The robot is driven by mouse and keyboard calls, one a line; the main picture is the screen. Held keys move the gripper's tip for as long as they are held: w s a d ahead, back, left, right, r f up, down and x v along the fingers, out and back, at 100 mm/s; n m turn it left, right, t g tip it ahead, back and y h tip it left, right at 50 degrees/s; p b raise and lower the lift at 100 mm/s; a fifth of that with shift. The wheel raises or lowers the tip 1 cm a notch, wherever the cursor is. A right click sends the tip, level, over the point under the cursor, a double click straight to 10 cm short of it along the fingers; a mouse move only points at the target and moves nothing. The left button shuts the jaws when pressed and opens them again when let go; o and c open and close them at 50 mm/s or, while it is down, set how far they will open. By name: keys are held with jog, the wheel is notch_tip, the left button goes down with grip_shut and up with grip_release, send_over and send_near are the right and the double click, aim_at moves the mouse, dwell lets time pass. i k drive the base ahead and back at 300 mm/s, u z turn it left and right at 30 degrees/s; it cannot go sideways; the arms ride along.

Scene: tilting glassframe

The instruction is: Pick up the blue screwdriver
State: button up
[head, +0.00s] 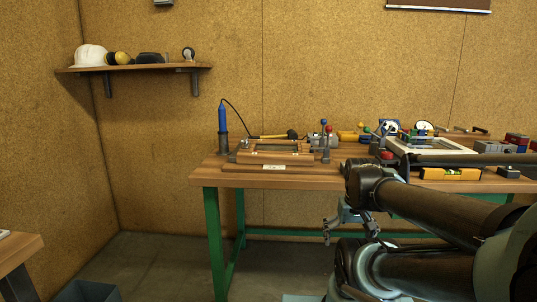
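I cannot make out the blue screwdriver for certain. A tall blue-handled tool (222,118) with a black cord stands upright in a dark holder at the left end of the workbench (205,177); it looks more like a soldering iron. Small tools with blue and red ends (325,129) stand upright right of the wooden frame fixture. My gripper (349,234) hangs in front of the bench, below the top's front edge. Its fingers look spread, with nothing between them. It is well to the right of and lower than the blue-handled tool.
A wooden frame fixture (275,155) sits on the bench with a hammer (290,135) behind it. A white-framed panel (437,145), yellow level (450,174) and clutter fill the right. My arm covers part of the bench. A wall shelf (135,68) is at upper left.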

aim_at(223, 130)
jog(key=z, duration=1.05)
jog(key=k, duration=1.2)
jog(key=u, duration=1.1)
jog(key=i, duration=1)
